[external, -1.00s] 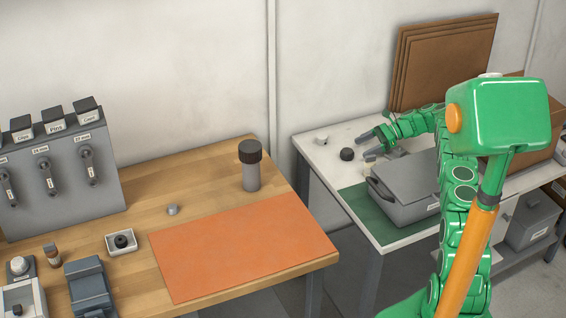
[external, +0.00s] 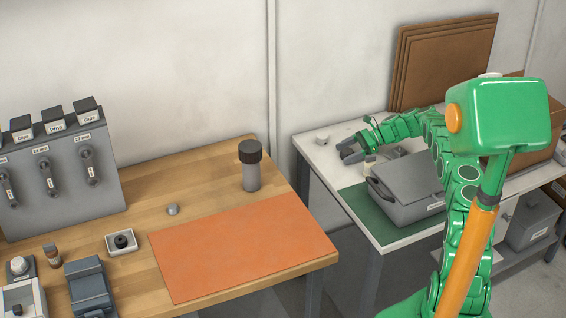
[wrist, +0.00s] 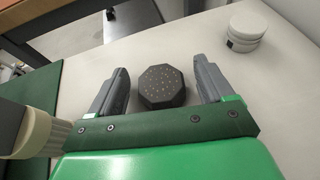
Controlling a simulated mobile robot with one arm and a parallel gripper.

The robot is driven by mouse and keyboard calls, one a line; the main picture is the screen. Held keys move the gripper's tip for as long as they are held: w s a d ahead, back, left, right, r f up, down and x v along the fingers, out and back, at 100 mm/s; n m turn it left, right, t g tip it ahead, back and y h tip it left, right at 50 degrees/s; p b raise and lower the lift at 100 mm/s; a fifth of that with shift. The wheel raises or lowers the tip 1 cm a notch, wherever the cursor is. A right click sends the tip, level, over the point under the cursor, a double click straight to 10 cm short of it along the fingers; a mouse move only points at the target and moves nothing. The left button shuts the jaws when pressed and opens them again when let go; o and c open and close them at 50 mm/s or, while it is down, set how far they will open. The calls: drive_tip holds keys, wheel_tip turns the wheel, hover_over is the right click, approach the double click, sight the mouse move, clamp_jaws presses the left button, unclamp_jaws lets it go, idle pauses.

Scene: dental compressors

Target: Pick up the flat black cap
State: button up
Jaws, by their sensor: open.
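The flat black cap (wrist: 162,86) is a dark, many-sided disc with small light specks on top. In the wrist view it lies on the white table top between the two fingers of my gripper (wrist: 160,75). The gripper is open, with a gap visible on each side of the cap. In the external view my gripper (external: 347,151) is low over the white table, and its fingers hide the cap.
A white stacked round piece (wrist: 246,30) stands beyond the right finger. A cream ribbed cylinder (wrist: 42,132) is close at left. A grey lidded box (external: 405,190) stands near the arm on the green mat (external: 375,222). Brown boards (external: 440,65) lean behind.

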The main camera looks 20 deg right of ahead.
sight(348, 151)
drive_tip(key=c, duration=1.1)
drive_tip(key=shift+o, duration=0.2)
drive_tip(key=shift+r, duration=0.15)
wheel_tip(348, 151, up, 3)
drive_tip(key=shift+s+r, duration=0.15)
drive_tip(key=shift+r, duration=0.05)
drive_tip(key=s+a+r, duration=0.2)
drive_tip(key=s+r, duration=0.7)
drive_tip(key=s, duration=0.4)
drive_tip(key=shift+s+r, duration=0.15)
drive_tip(key=shift+s, duration=0.1)
